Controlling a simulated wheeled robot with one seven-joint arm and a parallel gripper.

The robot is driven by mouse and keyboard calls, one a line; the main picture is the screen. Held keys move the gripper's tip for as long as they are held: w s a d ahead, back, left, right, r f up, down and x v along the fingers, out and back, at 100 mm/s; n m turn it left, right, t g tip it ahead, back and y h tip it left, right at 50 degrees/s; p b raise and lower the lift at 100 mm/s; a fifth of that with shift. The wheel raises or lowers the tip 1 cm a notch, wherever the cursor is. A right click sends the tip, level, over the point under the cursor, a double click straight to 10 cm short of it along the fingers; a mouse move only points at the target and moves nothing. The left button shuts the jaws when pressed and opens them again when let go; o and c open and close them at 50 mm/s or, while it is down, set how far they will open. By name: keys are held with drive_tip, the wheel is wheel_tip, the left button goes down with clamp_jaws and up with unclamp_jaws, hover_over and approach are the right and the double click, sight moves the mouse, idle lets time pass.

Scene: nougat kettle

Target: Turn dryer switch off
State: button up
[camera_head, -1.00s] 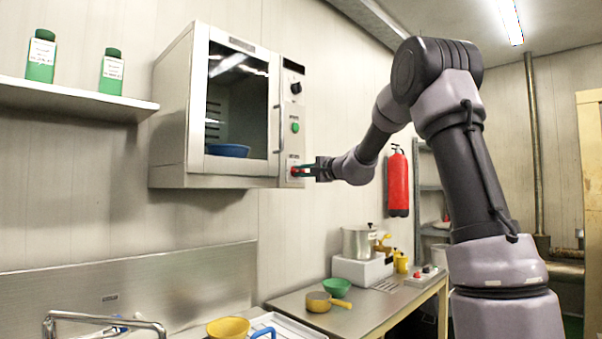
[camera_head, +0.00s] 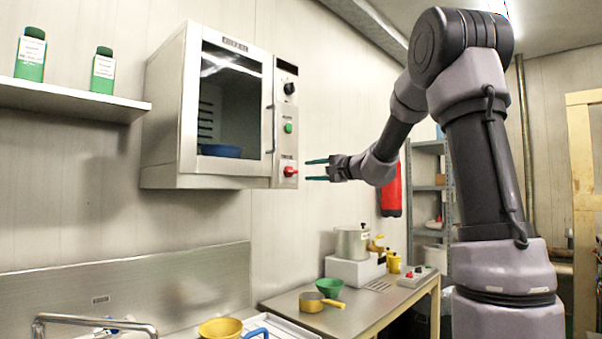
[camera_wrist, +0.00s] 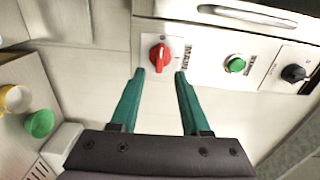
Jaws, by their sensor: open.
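The dryer (camera_head: 190,110) is a white wall cabinet with a glass door and a control strip on its right side. Its red rotary switch (camera_head: 289,171) sits at the bottom of the strip, and it also shows in the wrist view (camera_wrist: 159,57), with its knob standing across the strip's length. My gripper (camera_head: 316,170) is open and empty, a short way right of the switch and apart from it. In the wrist view its two green fingers (camera_wrist: 159,73) point at the switch, with the tips just short of it and to either side.
A green button (camera_head: 288,128) and a black knob (camera_head: 289,88) sit above the switch. A blue bowl (camera_head: 221,151) is inside the dryer. A red fire extinguisher (camera_head: 391,190) hangs behind my arm. Below, a table (camera_head: 362,311) holds a pot, bowls and a pan.

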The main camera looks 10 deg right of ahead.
drive_tip(key=v, duration=0.2)
drive_tip(key=shift+s+d, duration=0.15)
drive_tip(key=shift+s, duration=0.1)
drive_tip(key=shift+s, duration=0.1)
drive_tip(key=s+a+f+n+g+h, duration=0.1)
drive_tip(key=s+a+f+n+g, duration=0.15)
drive_tip(key=s, duration=0.65)
drive_tip(key=s+a+f+n+g, duration=0.2)
drive_tip(key=s+a+f+g, duration=0.15)
drive_tip(key=s, duration=0.55)
drive_tip(key=s+d+f+h, duration=0.2)
drive_tip(key=s+f, duration=0.1)
drive_tip(key=s, duration=0.2)
drive_tip(key=s+d+f+n+g+h, duration=0.1)
drive_tip(key=s+d+f+h, duration=0.2)
drive_tip(key=s, duration=0.3)
drive_tip(key=s+d+f+n+h, duration=0.1)
drive_tip(key=s+d+f+h, duration=0.1)
drive_tip(key=s+d+f, duration=0.1)
drive_tip(key=shift+s+d+f+h, duration=0.25)
drive_tip(key=shift+s+f, duration=0.35)
drive_tip(key=shift+s, duration=0.65)
